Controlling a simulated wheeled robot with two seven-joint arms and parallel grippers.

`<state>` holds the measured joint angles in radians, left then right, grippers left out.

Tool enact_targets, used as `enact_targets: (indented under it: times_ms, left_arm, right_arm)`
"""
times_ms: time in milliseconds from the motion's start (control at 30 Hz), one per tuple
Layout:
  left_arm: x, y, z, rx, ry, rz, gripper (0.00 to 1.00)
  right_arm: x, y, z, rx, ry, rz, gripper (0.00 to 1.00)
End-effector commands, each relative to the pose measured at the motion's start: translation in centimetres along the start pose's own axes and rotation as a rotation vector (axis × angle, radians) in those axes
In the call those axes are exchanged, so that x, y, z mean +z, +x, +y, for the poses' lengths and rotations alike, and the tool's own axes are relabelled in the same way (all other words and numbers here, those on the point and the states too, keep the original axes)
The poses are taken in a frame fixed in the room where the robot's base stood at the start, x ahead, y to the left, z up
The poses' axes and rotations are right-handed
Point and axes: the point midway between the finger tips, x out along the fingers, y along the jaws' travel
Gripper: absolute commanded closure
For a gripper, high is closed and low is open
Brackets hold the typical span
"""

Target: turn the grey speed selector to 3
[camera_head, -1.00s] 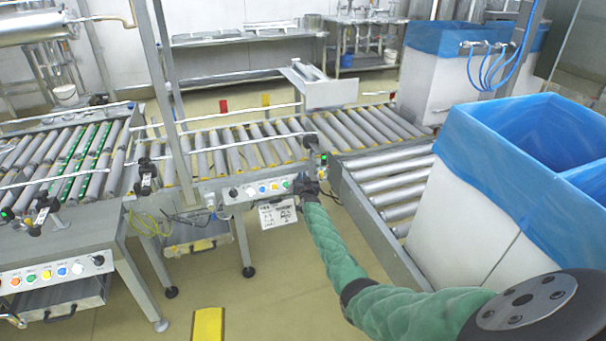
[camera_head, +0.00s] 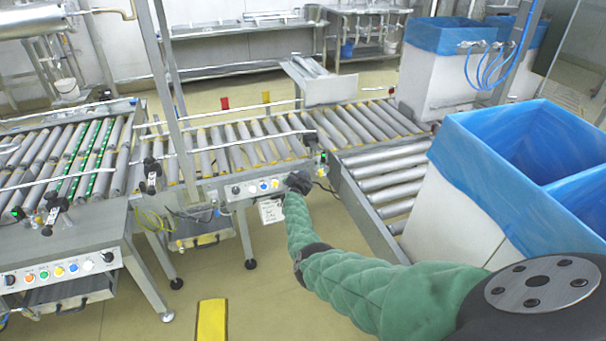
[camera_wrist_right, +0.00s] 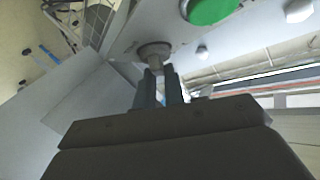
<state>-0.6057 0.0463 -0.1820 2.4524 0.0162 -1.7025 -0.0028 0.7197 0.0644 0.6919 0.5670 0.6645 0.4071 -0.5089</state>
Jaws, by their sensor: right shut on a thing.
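The grey speed selector (camera_wrist_right: 153,54) is a small round knob on the side of a pale control panel in the right wrist view. My right gripper (camera_wrist_right: 160,78) is shut on it, with a dark finger on each side. Its pointer and any numbers cannot be read. In the head view my right gripper (camera_head: 299,182) is at the right end of the conveyor's control panel (camera_head: 245,190) and hides the selector. A green button (camera_wrist_right: 210,8) is beside the selector in the wrist view. My left gripper is not in view.
Roller conveyors (camera_head: 240,145) run behind the panel. A white bin with blue liner (camera_head: 455,190) stands at right, close to my right arm. A second panel (camera_head: 60,272) with coloured buttons is at the left. A yellow floor strip (camera_head: 212,320) lies in front on open floor.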

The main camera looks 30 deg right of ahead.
Motion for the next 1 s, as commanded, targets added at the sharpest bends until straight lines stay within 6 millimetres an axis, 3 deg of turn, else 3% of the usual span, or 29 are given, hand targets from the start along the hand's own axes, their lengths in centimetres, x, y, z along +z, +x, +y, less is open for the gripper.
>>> enact_targets:
  times_ms: [33, 533, 567, 633, 1000]
  left_arm:
    - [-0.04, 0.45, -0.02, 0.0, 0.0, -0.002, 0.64]
    - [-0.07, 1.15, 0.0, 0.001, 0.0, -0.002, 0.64]
    - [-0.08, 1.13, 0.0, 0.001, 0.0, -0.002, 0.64]
    - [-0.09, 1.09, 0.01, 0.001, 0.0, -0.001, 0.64]
    - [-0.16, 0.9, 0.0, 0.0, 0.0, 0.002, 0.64]
  right_arm:
    - [1.03, -0.44, 0.17, 0.007, 0.005, -0.014, 1.0]
    - [1.0, -0.4, 0.15, 0.017, 0.016, -0.013, 1.0]
    - [1.0, -0.4, 0.14, 0.017, 0.016, -0.013, 0.83]
    - [0.99, -0.39, 0.14, 0.017, 0.015, -0.013, 0.7]
    - [0.8, -0.35, 0.31, 0.019, 0.015, -0.01, 0.67]
